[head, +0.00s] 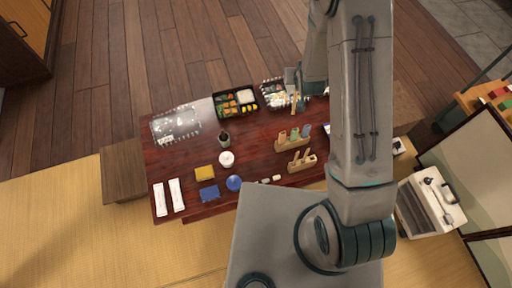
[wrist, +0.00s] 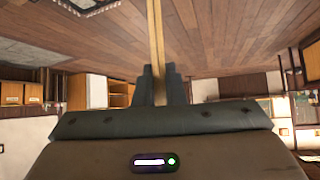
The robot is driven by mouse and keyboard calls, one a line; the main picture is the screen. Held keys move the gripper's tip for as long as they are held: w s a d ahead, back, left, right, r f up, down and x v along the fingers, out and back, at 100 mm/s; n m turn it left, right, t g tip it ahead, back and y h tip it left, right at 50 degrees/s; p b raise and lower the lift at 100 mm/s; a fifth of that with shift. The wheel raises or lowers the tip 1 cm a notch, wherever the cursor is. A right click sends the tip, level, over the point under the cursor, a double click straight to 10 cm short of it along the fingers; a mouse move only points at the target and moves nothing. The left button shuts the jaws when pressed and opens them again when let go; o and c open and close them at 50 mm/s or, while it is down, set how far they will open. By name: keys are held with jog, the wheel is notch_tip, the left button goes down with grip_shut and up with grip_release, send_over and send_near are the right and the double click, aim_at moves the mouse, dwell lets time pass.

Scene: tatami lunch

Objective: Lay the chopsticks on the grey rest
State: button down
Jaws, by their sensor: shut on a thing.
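My gripper (head: 296,84) is above the far side of the dark red table (head: 255,142), close to a food box. In the wrist view its two grey fingers (wrist: 158,76) are shut on the light wooden chopsticks (wrist: 155,30), which stick out past the fingertips. The chopsticks also show in the head view (head: 293,104), pointing down from the gripper. Two small pale pieces (head: 264,181) lie near the table's front edge; I cannot tell whether one is the grey rest.
Two black food boxes (head: 224,105) (head: 265,97) and a clear tray (head: 176,124) stand along the back. Wooden stands (head: 284,146) are right of centre.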

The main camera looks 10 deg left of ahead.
jog(key=s+a+f+n+g+b, duration=0.1)
jog(key=s+a+f+g+b, duration=0.2)
jog(key=f+b, duration=0.7)
jog(key=s+a+f+n+g+h+b, duration=0.1)
jog(key=s+a+f+g+b, duration=0.2)
jog(key=f+b, duration=0.8)
jog(key=s+a+f+n+g+b, duration=0.1)
jog(key=s+a+f+g+b, duration=0.3)
jog(key=f+b, duration=0.7)
jog(key=shift+s+a+n+h+b, duration=0.3)
jog(key=shift+s+a+b, duration=0.5)
jog(key=shift+a, duration=0.55)
jog(key=shift+w+f, duration=0.1)
jog(key=shift+w, duration=0.05)
jog(key=shift+f+b, duration=2.5)
jog(key=shift+f, duration=0.6)
jog(key=c, duration=0.9)
grip_release()
jog(key=shift+c, duration=0.2)
